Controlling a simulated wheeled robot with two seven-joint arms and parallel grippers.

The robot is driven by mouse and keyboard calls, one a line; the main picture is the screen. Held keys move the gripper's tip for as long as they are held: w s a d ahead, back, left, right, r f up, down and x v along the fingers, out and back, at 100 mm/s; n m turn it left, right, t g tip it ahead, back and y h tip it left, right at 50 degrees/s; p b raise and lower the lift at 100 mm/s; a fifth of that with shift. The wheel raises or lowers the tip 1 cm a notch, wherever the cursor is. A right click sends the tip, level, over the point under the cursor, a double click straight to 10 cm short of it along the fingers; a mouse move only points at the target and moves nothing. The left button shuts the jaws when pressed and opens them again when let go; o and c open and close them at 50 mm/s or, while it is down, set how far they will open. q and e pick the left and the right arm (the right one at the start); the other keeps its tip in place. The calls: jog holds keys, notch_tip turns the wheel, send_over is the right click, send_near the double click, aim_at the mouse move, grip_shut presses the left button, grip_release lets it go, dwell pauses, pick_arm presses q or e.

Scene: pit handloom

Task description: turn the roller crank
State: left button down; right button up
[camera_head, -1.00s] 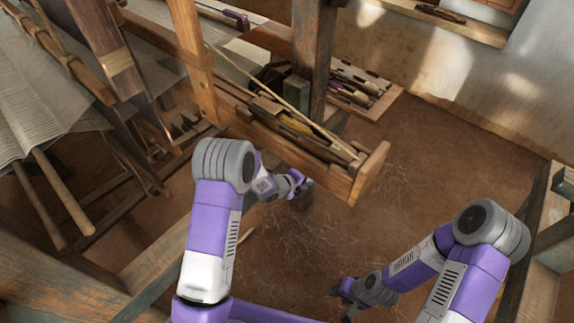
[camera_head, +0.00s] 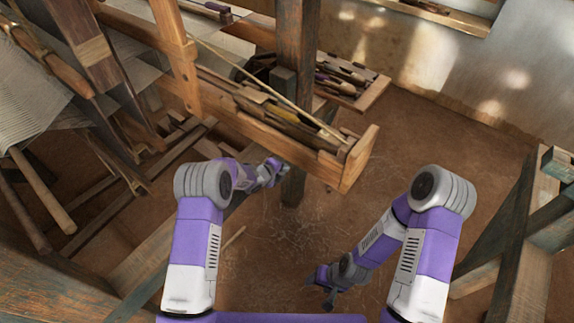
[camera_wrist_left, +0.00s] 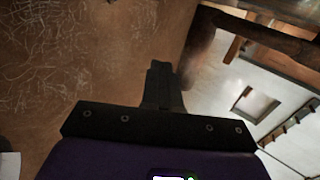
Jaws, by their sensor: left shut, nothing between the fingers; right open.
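I cannot make out a roller crank in either view. My left gripper (camera_head: 277,168) is shut and empty, below and left of the near end of the loom's wooden tool box (camera_head: 355,165). In the left wrist view its shut fingers (camera_wrist_left: 161,80) point toward a brown floor and a dark beam, with nothing held. My right gripper (camera_head: 319,290) is open and empty, low over the earth floor at the lower middle. The loom's pale woven cloth (camera_head: 35,105) shows at the far left.
A wooden loom post (camera_head: 296,40) stands behind the tool box. A tray of tools (camera_head: 345,85) lies beyond it. Weathered timbers (camera_head: 515,215) stand at the right, and a beam (camera_head: 50,270) crosses the lower left. The floor between is clear.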

pick_arm(q)
jog(key=shift+w+d+r, duration=0.2)
jog(key=shift+w+d, duration=0.15)
jog(key=shift+w, duration=0.2)
jog(key=shift+w+d+r, duration=0.2)
jog(key=shift+w+d, duration=0.15)
jog(key=shift+w, duration=0.2)
pick_arm(e)
jog(key=shift+f, duration=0.1)
pick_arm(q)
jog(key=shift+w+d+f, duration=0.1)
jog(key=shift+w, duration=0.05)
